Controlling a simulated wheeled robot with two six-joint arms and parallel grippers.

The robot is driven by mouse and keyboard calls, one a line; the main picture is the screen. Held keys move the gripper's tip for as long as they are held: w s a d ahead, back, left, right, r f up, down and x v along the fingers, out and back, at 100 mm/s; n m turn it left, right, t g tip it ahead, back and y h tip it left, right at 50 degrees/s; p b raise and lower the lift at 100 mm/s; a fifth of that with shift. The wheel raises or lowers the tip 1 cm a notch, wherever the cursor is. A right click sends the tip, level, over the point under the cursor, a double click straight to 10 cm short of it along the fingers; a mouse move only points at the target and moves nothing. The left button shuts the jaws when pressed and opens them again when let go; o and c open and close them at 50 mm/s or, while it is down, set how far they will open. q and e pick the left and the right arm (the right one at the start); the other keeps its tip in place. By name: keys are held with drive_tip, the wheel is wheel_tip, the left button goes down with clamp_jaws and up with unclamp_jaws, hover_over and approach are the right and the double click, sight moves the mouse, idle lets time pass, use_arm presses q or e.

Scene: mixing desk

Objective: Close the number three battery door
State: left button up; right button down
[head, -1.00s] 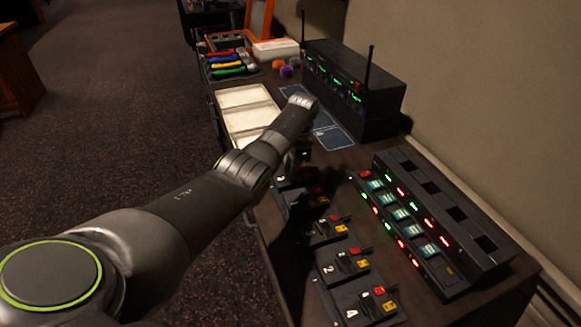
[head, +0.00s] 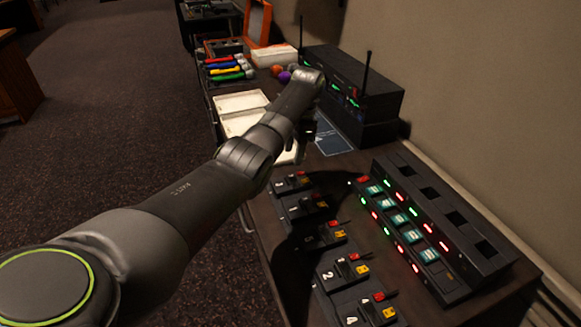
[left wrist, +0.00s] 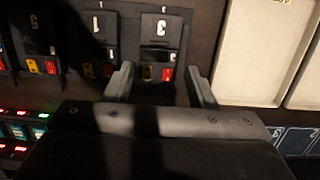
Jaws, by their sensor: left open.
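The number three battery pack (head: 292,184) is the farthest of a row of black packs along the desk's left edge. In the left wrist view it is a dark unit with a white 3 (left wrist: 161,28) and red and yellow parts at its lower end. I cannot tell for sure how far its door stands open. My left gripper (head: 306,146) is over the desk just beyond this pack. In the left wrist view the left gripper (left wrist: 160,82) is open, its fingers apart near the pack's lower end, with nothing held. My right gripper is not in view.
Packs one (head: 304,205), two (head: 342,274) and four (head: 368,310) stand nearer in the row. A charger rack (head: 425,230) with lit lamps is to the right. Pale trays (head: 240,103) and a black receiver with antennas (head: 350,85) lie beyond the gripper.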

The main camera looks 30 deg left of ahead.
use_arm(q)
wheel_tip(320, 180, up, 9)
drive_tip(key=w+d, duration=0.1)
drive_tip(key=shift+w+p, duration=0.15)
drive_tip(key=shift+p, duration=0.25)
